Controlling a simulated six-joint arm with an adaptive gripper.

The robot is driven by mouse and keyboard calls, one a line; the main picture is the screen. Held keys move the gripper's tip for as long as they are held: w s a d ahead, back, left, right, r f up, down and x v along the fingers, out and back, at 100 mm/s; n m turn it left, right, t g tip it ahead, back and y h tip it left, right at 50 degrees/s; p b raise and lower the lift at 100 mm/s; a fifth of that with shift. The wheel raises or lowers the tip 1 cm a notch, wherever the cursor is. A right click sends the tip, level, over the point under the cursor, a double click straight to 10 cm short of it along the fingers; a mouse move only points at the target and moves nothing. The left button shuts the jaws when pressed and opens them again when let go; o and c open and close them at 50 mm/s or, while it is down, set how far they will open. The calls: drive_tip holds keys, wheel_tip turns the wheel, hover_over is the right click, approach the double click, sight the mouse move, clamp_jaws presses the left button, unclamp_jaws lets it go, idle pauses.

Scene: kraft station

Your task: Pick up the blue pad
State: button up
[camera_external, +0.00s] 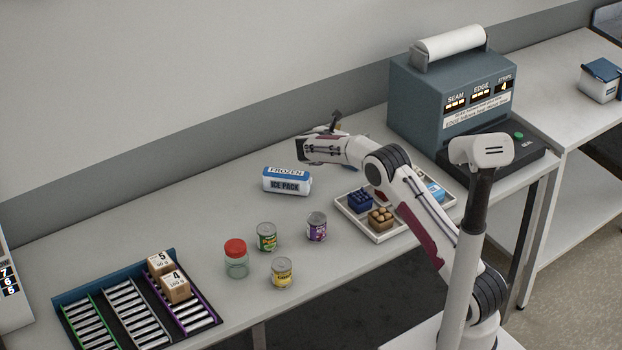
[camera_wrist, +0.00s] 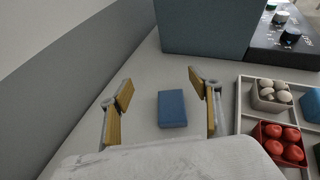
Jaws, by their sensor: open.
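The blue pad (camera_wrist: 172,108) is a small flat block lying on the grey table in the wrist view. It lies between and beyond the two fingers of my gripper (camera_wrist: 160,90), which are open with nothing between their tips. Nothing touches the pad that I can see. In the external view my gripper (camera_external: 333,124) is at the back of the table, and my arm hides most of the pad; only a sliver of blue (camera_external: 350,166) shows below the arm.
A white tray (camera_wrist: 240,105) with punnets of mushrooms and red produce lies right of the pad. A blue-grey machine (camera_external: 440,100) stands behind. An ice pack (camera_external: 287,181), several cans, a red-lidded jar (camera_external: 236,260) and a roller rack (camera_external: 75,295) are to the left.

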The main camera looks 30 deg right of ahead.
drive_tip(key=shift+s+d+f+m+g, duration=0.1)
drive_tip(key=shift+s+f+m+g, duration=0.15)
drive_tip(key=shift+f, duration=0.25)
drive_tip(key=shift+s+d+f+m+g, duration=0.15)
drive_tip(key=shift+f+m+g, duration=0.15)
drive_tip(key=shift+f, duration=0.2)
drive_tip(key=shift+a, duration=0.1)
drive_tip(key=shift+f+t, duration=0.25)
drive_tip(key=shift+f, duration=1.45)
